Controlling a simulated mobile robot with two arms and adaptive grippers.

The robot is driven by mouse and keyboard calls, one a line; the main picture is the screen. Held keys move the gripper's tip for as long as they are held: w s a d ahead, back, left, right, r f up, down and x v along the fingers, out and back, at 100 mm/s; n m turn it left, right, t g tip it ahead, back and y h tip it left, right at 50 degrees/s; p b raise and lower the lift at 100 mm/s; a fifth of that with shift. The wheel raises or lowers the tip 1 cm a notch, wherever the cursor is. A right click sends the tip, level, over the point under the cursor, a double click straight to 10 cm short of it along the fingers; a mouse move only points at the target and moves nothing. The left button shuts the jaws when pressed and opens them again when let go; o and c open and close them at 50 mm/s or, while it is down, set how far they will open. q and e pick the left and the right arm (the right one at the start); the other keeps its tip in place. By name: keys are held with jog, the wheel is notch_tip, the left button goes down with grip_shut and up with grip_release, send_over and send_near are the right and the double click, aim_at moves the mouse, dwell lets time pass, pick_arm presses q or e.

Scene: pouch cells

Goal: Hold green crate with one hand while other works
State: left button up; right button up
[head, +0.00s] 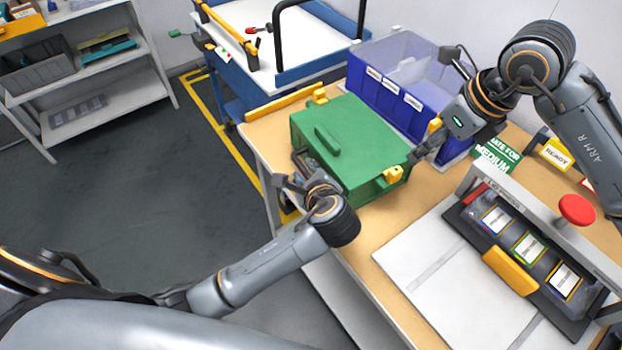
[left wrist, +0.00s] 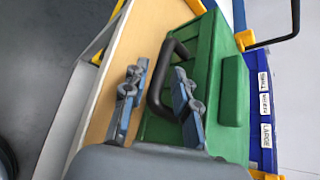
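The green crate (head: 350,135) stands on the wooden workbench with its green lid on and yellow latches (head: 393,174) at its corners. A black handle (left wrist: 158,88) sticks out from its side. My left gripper (head: 296,172) is at that handle. In the left wrist view its two fingers (left wrist: 156,95) are apart, one on each side of the handle, with gaps visible. My right gripper (head: 432,108) is at the crate's right end, its fingers spread wide, one low near the front right latch. Whether that finger touches the crate I cannot tell.
A blue bin (head: 385,95) with labelled compartments stands behind the crate. A press-like fixture with a red knob (head: 577,209) and several framed cards is at the right of the workbench (head: 385,232). A blue-edged cart (head: 290,40) and a grey shelf (head: 105,100) stand beyond.

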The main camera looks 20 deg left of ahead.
pick_arm(q)
jog(key=shift+x, duration=0.75)
grip_shut()
